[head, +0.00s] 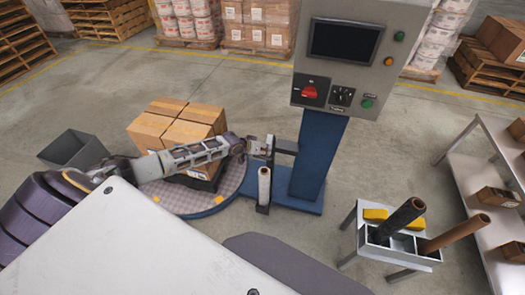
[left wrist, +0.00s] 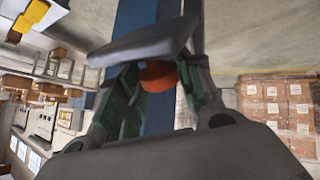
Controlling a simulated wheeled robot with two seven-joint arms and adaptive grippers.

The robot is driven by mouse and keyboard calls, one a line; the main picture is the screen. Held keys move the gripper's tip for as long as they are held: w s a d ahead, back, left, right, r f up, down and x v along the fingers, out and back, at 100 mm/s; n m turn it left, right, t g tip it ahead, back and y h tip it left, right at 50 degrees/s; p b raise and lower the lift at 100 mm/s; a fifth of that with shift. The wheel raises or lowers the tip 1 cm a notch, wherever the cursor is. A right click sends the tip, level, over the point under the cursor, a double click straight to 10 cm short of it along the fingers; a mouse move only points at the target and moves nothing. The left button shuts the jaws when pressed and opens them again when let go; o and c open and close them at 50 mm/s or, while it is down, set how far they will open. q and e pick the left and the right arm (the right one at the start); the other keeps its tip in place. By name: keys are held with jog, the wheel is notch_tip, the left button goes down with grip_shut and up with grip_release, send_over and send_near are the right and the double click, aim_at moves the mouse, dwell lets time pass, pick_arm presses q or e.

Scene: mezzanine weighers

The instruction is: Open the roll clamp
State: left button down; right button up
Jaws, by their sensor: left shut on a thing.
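The wrapping machine's blue mast (head: 316,155) stands at the centre, with a film roll (head: 264,187) upright on a carriage at its left side. My left gripper (head: 262,148) is at the top of the roll, beside the mast. In the left wrist view my left gripper (left wrist: 160,95) has its fingers closed around an orange-red part (left wrist: 158,75), which I take to be the roll clamp. A grey plate partly covers this part. The clamp's own position is too hidden to tell. My right gripper is not in view.
Stacked cartons (head: 180,125) stand on the round turntable (head: 222,190) left of the mast. A control panel (head: 350,55) tops the mast. A grey bin (head: 75,150) is at the left.

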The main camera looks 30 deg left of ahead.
pick_arm(q)
jog(key=shift+w+a+r+g+p, duration=0.1)
jog(key=shift+w+r+g+p, duration=0.05)
jog(key=shift+w+r+g, duration=0.3)
jog(key=shift+w+a+r+g+p, duration=0.1)
jog(key=shift+w+r+g, duration=0.15)
jog(key=shift+r, duration=0.35)
jog(key=shift+w+a+r+g+p, duration=0.15)
jog(key=shift+w+r+g, duration=0.1)
jog(key=shift+r+g, duration=0.2)
jog(key=w+a+r, duration=0.1)
jog(key=w+r, duration=0.3)
jog(key=shift+w+r, duration=0.25)
jog(key=c, duration=1.4)
grip_release()
jog(key=o, duration=0.4)
jog(key=shift+f, duration=0.25)
jog(key=shift+o, duration=0.2)
jog(key=shift+s+r, duration=0.1)
